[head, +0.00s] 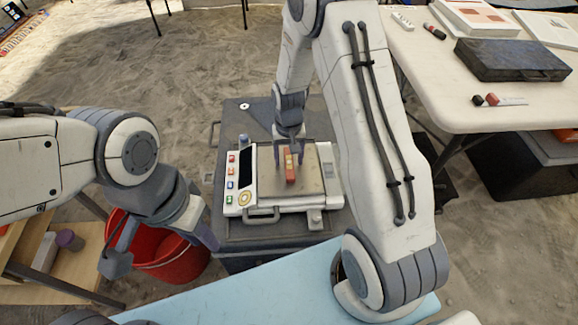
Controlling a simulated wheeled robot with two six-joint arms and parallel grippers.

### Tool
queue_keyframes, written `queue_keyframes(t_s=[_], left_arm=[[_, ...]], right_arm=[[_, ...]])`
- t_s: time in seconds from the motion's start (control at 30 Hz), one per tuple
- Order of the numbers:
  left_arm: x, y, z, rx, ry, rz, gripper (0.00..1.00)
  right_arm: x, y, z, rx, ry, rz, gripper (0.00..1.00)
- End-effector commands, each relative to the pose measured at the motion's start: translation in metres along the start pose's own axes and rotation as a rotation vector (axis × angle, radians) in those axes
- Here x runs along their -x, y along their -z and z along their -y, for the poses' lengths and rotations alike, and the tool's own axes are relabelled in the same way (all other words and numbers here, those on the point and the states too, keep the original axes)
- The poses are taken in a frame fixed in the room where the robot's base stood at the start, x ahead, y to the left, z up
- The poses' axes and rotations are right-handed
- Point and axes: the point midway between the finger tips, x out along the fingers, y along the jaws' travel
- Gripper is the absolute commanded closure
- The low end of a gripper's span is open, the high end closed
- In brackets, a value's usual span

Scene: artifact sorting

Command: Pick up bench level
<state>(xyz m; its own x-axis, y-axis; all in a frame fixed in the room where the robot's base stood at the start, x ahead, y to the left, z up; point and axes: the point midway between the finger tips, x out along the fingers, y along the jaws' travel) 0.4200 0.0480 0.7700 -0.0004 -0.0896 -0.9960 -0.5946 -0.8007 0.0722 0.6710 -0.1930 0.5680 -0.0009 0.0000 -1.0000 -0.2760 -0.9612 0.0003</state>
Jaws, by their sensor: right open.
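The bench level (290,172) looks like a small red-orange block with a yellowish part. It rests on the tan plate of a white device (263,190) in the middle of the head view. My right gripper (289,155) reaches down over the plate from above, at the far end of the block. Its fingers are apart, one on each side of the block's far part; whether they touch it cannot be told. My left gripper (162,250) is at the lower left, with its fingers spread and empty, over a red bucket (160,268).
The device has coloured buttons and stands on a dark grey case (237,120). A light blue surface (280,290) lies in front. A white table (440,85) at right holds a dark box (510,60) and books. A wooden shelf (80,265) stands at lower left. Sandy ground surrounds these.

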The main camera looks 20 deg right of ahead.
Motion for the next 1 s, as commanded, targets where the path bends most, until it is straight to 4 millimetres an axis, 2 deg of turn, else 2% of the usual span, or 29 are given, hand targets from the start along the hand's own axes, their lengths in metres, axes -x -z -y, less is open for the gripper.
queue_keyframes(t_s=[0.2,0.37,0.4,0.77,0.87,1.0], left_arm=[[0.0,0.0,0.0,0.0,0.0,0.0,0.73],[0.0,0.0,0.0,0.0,0.0,0.0,0.73],[0.0,0.0,0.0,0.0,0.0,0.0,0.73],[0.002,0.0,0.0,0.0,0.0,0.0,0.73],[0.005,0.0,0.0,0.0,0.0,0.0,0.73],[0.013,0.001,-0.001,0.0,0.0,0.0,0.73]], right_arm=[[-0.001,0.0,0.0,0.0,0.0,-0.001,0.32],[-0.001,0.0,0.0,0.0,0.0,-0.001,0.94],[-0.001,0.0,0.0,0.0,0.0,-0.001,1.0],[0.003,0.001,0.0,0.0,0.0,-0.002,1.0],[0.011,0.001,0.0,0.0,0.001,-0.002,1.0],[0.033,0.001,0.0,0.0,0.001,-0.005,1.0]])
